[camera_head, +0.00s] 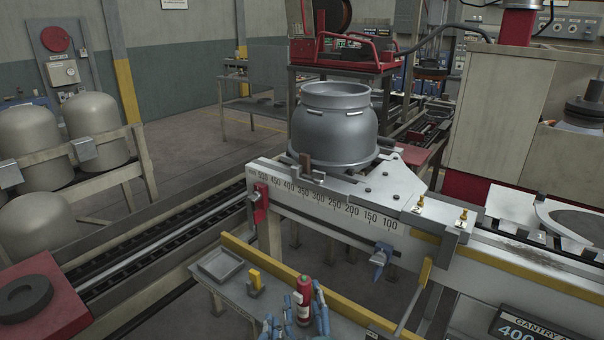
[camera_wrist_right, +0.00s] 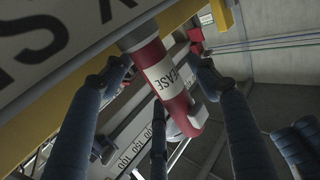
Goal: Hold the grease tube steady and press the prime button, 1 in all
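In the right wrist view the tube (camera_wrist_right: 168,82) lies between the blue fingers of my right gripper (camera_wrist_right: 165,68), with gaps visible on both sides. In the head view fingers of my right gripper (camera_head: 304,296) stand left and right of the tube. I cannot make out the prime button.
A grey tray (camera_head: 221,264) and a yellow block (camera_head: 255,281) sit on the bench left of the tube. A yellow rail (camera_head: 330,305) runs behind the tube. A grey vessel (camera_head: 336,125) stands on the machine beyond. A black ring (camera_head: 25,298) lies on a red block at left.

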